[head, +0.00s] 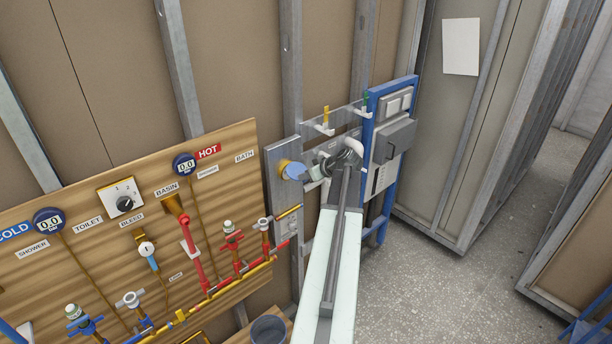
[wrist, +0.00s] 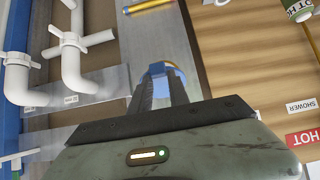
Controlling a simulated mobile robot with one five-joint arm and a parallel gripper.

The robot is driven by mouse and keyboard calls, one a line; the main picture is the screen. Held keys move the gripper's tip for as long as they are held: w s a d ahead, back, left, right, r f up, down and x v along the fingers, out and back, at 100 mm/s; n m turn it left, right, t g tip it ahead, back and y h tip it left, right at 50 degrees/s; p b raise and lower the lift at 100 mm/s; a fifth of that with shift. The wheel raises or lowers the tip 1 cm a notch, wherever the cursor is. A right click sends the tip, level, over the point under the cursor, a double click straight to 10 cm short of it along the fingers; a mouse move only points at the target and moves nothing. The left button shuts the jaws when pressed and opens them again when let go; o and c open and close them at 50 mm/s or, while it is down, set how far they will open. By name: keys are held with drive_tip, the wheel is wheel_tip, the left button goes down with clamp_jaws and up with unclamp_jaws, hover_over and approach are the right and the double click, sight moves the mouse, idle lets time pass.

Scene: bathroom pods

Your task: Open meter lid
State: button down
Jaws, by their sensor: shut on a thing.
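The meter is a round yellow body (head: 284,167) on a grey panel, with a pale blue lid (head: 298,171) at its right side. The lid appears tilted away from the yellow body, but its exact angle is hard to tell. My gripper (head: 311,174) reaches the lid from the right. The fingers and lid hide most of the meter face there.
The wooden board (head: 100,220) with red, blue and yellow pipes and valves is left of the panel. A blue frame (head: 369,110) with grey boxes stands close right of my arm. White pipes (wrist: 72,50) run beside the panel.

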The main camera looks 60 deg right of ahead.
wheel_tip(320, 180, up, 3)
drive_tip(key=shift+w+r+p, duration=0.15)
drive_tip(key=shift+p, duration=1)
drive_tip(key=shift+w+d+r+p, duration=0.1)
drive_tip(key=shift+w+r+p, duration=0.1)
drive_tip(key=shift+r+p, duration=0.25)
drive_tip(key=shift+w+d+r+p, duration=0.1)
drive_tip(key=shift+w+r+p, duration=0.05)
drive_tip(key=shift+r+p, duration=0.25)
drive_tip(key=c, duration=1.7)
unclamp_jaws()
drive_tip(key=shift+f, duration=0.25)
drive_tip(key=shift+c, duration=0.2)
drive_tip(key=o, duration=0.5)
drive_tip(key=shift+w+a, duration=0.1)
drive_tip(key=s+a+r+p, duration=0.1)
drive_tip(key=s+a, duration=0.1)
drive_tip(key=s, duration=0.5)
drive_tip(key=s+a+r+p, duration=0.1)
drive_tip(key=s+a+r, duration=0.1)
drive_tip(key=s, duration=0.6)
drive_tip(key=shift+s+a+p, duration=0.25)
drive_tip(key=shift+a+p, duration=0.1)
drive_tip(key=shift+a, duration=0.05)
